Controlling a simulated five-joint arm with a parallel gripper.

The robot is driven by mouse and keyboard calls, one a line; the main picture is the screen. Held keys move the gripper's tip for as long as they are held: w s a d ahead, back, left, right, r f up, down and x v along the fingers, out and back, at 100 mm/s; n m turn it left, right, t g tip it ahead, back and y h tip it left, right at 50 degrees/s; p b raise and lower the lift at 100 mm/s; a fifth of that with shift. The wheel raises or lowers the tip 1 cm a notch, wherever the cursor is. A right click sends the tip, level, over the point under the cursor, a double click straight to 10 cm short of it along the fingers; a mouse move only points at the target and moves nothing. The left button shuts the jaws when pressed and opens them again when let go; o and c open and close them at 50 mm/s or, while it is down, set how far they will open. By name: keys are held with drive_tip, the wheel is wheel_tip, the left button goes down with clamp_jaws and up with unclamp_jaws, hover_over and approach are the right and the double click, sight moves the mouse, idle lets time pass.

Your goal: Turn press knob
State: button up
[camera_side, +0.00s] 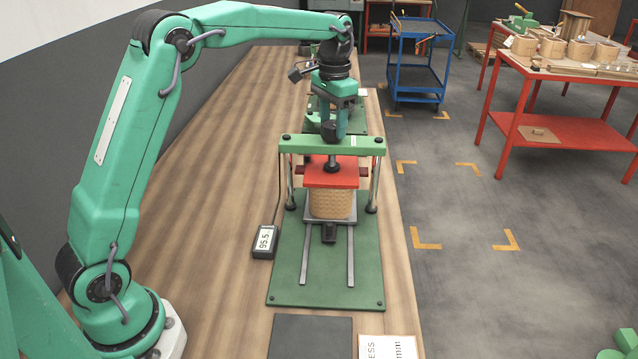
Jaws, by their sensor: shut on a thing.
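The press stands on a green base plate (325,285) on the wooden bench, with a green crossbar (300,143) on metal posts. The dark press knob (329,131) sits on top at the middle of the crossbar. My gripper (331,125) points down from above and is shut on the knob; its fingers hide part of it. Under the crossbar, a red plate (330,174) lies over a tan wound coil (331,205), and I cannot tell whether they touch. The coil rests on a grey plate between two rails.
A small dark display (264,241) left of the press reads about 95.5. A dark mat (310,337) and a white printed card (390,347) lie at the near end. Another green fixture stands behind the press.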

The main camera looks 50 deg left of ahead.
sight(333, 124)
drive_tip(key=m, duration=0.5)
drive_tip(key=shift+m, duration=0.3)
drive_tip(key=m, duration=0.5)
drive_tip(key=shift+m, duration=0.4)
drive_tip(key=o, duration=1)
drive_tip(key=shift+r, duration=0.15)
drive_tip(key=shift+r, duration=3.8)
